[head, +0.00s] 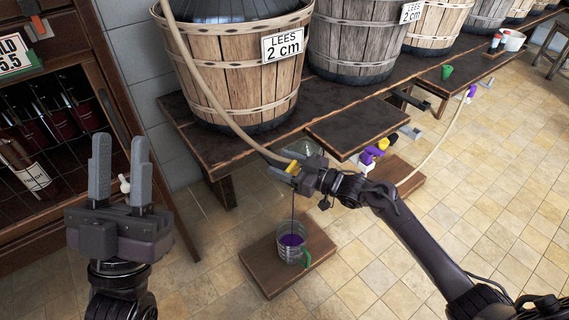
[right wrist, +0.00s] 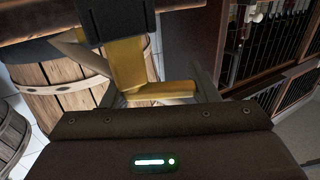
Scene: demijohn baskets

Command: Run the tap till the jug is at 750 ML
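The clear jug (head: 291,256) with a green handle stands upright on a low wooden board (head: 262,274) on the floor. Purple liquid shows inside it; I cannot read any scale marks. A thin dark stream falls into it from below the yellow tap (head: 293,167). My right gripper (head: 297,171) is at this tap, partly hiding it. In the right wrist view the yellow tap (right wrist: 126,65) lies between my spread fingers; whether they touch it is unclear. My left gripper (head: 120,170) is open and empty, well left of the jug.
A wooden basket (head: 232,75) marked LEES 2 cm stands on the dark bench (head: 215,143), with more baskets along it. A pale hose (head: 212,97) hangs in front. Purple and white taps (head: 372,153) sit further right. A bottle rack (head: 50,130) stands left. Tiled floor is clear at right.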

